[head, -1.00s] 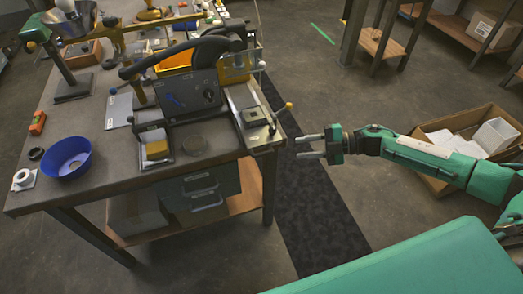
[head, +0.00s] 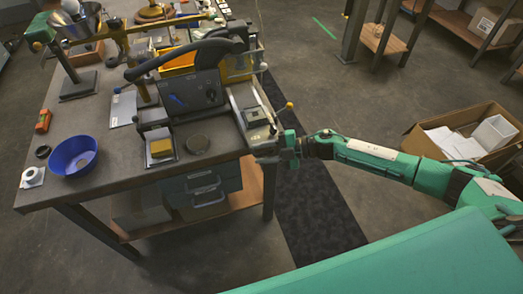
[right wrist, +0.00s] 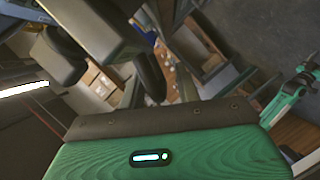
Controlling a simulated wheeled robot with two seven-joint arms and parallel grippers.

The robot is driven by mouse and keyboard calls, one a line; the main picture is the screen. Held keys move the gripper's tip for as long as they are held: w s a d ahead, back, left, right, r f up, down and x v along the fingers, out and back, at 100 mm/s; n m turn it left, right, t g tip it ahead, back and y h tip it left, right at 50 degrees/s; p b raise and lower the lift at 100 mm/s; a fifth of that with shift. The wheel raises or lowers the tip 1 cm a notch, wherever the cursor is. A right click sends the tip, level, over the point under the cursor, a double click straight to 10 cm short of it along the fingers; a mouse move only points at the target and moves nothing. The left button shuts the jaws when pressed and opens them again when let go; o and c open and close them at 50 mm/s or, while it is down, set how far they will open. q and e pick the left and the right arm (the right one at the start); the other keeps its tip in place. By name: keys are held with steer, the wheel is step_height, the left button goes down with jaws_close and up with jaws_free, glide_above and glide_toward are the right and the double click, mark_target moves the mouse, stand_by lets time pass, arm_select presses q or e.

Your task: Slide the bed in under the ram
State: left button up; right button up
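The press (head: 190,88) stands on the table with a long dark lever over its grey body and a yellow frame (head: 238,66) at its right. What looks like the bed, a pale plate with a dark square block (head: 254,115), lies in front of the yellow frame, near the table's right edge. The ram itself is too small to make out. My right gripper (head: 267,154) is at the table's right front corner, just in front of the bed. Its fingers look apart and empty; they also show in the right wrist view (right wrist: 112,62). My left gripper is out of view.
A rod with a yellow ball knob (head: 290,105) sticks out beside the bed. A blue bowl (head: 73,156), a tray with a yellow block (head: 161,148) and a round dark disc (head: 197,143) lie on the table. A cardboard box (head: 455,135) stands on the floor at right.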

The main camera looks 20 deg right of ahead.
mark_target(260, 130)
steer(key=shift+a, duration=0.25)
steer(key=shift+f, duration=0.15)
jaws_close()
steer(key=shift+w, duration=0.1)
steer(key=shift+w+f+b, duration=0.1)
steer(key=shift+w+b, duration=0.55)
steer(key=shift+w, duration=1.25)
steer(key=shift+s, duration=0.1)
